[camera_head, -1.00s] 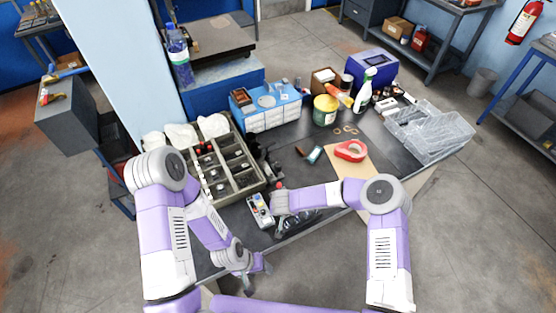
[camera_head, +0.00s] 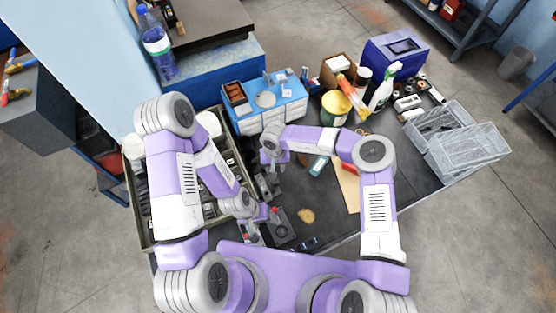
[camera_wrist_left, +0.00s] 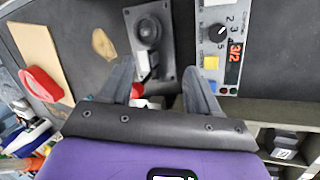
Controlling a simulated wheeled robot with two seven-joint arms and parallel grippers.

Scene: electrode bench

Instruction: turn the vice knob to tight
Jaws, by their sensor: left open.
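My left gripper (camera_head: 264,215) is over the near part of the bench; in the left wrist view its two fingers (camera_wrist_left: 160,78) are apart with nothing clearly held. Beyond the fingertips is a grey base plate (camera_wrist_left: 168,42) with a round black part (camera_wrist_left: 148,30) and a pale lever with red near it. The plate (camera_head: 284,226) also shows in the head view. A dark fixture (camera_head: 266,187), perhaps the vice, stands beside the parts tray; I cannot make out its knob. My right gripper (camera_head: 275,160) points down close to this fixture, its fingers too small to read.
A control box (camera_wrist_left: 222,50) with a dial and red display lies beside the plate. A blue drawer box (camera_head: 262,117), yellow tin (camera_head: 335,106) and spray bottle (camera_head: 382,92) stand behind. Clear mesh trays (camera_head: 468,150) are at right.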

